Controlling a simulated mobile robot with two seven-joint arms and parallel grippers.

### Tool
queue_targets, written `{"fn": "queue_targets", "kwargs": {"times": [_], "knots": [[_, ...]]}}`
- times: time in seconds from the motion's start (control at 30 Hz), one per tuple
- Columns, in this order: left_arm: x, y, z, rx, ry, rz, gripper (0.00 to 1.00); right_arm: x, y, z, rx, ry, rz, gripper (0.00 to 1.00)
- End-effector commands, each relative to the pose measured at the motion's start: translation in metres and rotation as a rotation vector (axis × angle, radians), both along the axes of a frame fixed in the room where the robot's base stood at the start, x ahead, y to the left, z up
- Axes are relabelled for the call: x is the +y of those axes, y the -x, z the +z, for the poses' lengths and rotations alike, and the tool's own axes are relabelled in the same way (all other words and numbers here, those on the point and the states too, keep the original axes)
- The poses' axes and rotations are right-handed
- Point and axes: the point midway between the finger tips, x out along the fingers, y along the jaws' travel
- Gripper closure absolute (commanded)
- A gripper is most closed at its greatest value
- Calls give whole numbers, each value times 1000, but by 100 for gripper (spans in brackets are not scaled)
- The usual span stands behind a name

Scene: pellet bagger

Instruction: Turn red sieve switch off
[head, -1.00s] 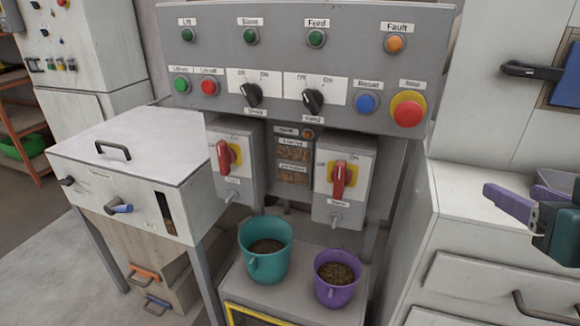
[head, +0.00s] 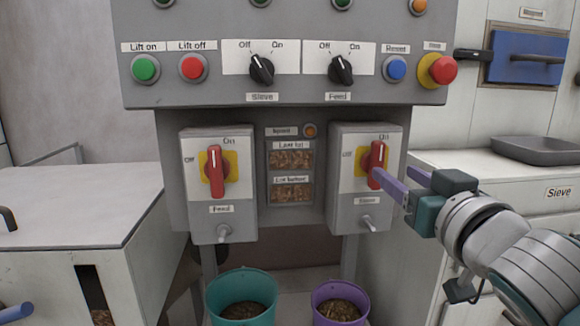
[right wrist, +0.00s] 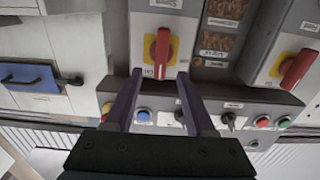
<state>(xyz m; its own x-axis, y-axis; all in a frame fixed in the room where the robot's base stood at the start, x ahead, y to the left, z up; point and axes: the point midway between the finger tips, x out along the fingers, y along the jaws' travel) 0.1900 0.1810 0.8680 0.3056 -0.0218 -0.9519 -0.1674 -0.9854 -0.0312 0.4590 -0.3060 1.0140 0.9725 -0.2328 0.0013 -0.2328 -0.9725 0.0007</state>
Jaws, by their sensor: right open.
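The red sieve switch (head: 376,165) is on the right-hand grey box, on a yellow plate. Its handle stands about upright, toward the On mark; Off is at its left. The label below it is blurred. My right gripper (head: 397,180) is open, with its purple fingers just right of and in front of this switch. In the right wrist view, which is upside down, the red handle (right wrist: 161,52) appears between and beyond the two spread fingers (right wrist: 160,74). I cannot tell whether they touch it.
A similar red feed switch (head: 216,172) is on the left-hand box. Above are black knobs, a blue reset button (head: 396,68) and a red stop button (head: 443,69). A teal bucket (head: 242,310) and a purple bucket (head: 340,290) stand below. A grey tray (head: 535,150) is at right.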

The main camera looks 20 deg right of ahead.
Motion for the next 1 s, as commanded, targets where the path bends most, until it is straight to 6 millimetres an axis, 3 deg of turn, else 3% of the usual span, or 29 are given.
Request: {"fn": "queue_targets", "kwargs": {"times": [0.1,0.3,0.73,1.0], "knots": [[-1,0,-4,1,5,3,50,-6,-23,0,-1,2,0,45],[-1,0,-8,1,6,4,50,-12,-50,-1,1,1,0,45],[0,0,-9,0,1,3,50,-14,-61,-1,2,0,0,45],[2,0,-9,0,-7,-1,50,-14,-61,-1,2,0,0,74]]}}
